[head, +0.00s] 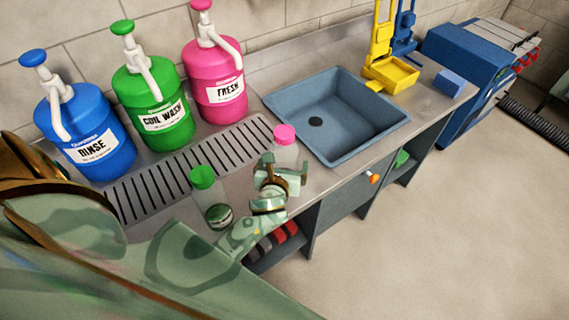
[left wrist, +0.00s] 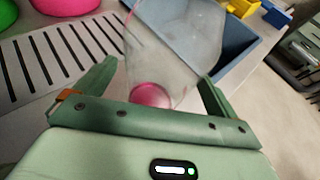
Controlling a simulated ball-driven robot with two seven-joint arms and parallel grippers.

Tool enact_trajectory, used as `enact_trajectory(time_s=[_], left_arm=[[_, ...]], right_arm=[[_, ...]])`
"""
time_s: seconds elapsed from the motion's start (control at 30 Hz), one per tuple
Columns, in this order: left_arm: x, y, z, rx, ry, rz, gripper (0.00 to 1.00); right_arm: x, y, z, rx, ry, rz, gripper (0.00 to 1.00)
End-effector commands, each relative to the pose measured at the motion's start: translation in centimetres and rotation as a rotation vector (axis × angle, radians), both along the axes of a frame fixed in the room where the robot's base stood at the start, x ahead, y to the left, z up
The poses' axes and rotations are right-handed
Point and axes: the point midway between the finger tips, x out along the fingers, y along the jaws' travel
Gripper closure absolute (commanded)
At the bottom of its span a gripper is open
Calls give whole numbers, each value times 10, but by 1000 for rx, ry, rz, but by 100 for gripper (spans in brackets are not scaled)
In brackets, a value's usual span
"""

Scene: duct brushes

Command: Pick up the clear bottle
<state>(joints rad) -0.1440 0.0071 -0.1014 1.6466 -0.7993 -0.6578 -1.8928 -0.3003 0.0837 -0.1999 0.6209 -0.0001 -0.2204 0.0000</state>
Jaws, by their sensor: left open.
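A clear bottle with a pink cap (head: 285,136) stands on the steel counter by the sink's left corner. My left gripper (head: 284,168) is at this bottle, and its front fingers hide the lower part. In the left wrist view the clear bottle (left wrist: 175,45) lies between the two spread fingers, with pink showing at its near end. The jaws are open, with a gap visible at least on the left side. A second clear bottle with a green cap (head: 210,190) stands to the left, close to my left forearm. My right gripper is not in view.
A blue jug (head: 85,125), a green jug (head: 150,100) and a pink jug (head: 213,75) stand behind a slotted drain (head: 180,170). A blue sink (head: 335,110) is to the right. A yellow stand (head: 390,70) and a blue block (head: 449,83) are beyond it.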

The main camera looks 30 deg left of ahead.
Motion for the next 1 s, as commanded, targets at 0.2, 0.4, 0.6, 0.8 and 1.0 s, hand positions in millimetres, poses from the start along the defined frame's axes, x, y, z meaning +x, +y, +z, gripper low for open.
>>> enact_trajectory(time_s=[0.2, 0.4, 0.6, 0.8, 1.0], left_arm=[[16, 6, -8, -1, 1, -1, 5], [16, 6, -8, -1, 1, -1, 13], [15, 6, -8, -1, 1, -1, 56], [15, 6, -7, 0, 0, -1, 56], [16, 6, 5, -1, -1, -1, 56]], right_arm=[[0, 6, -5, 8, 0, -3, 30], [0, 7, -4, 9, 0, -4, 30], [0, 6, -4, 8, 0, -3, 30], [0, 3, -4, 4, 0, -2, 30], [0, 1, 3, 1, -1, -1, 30]])
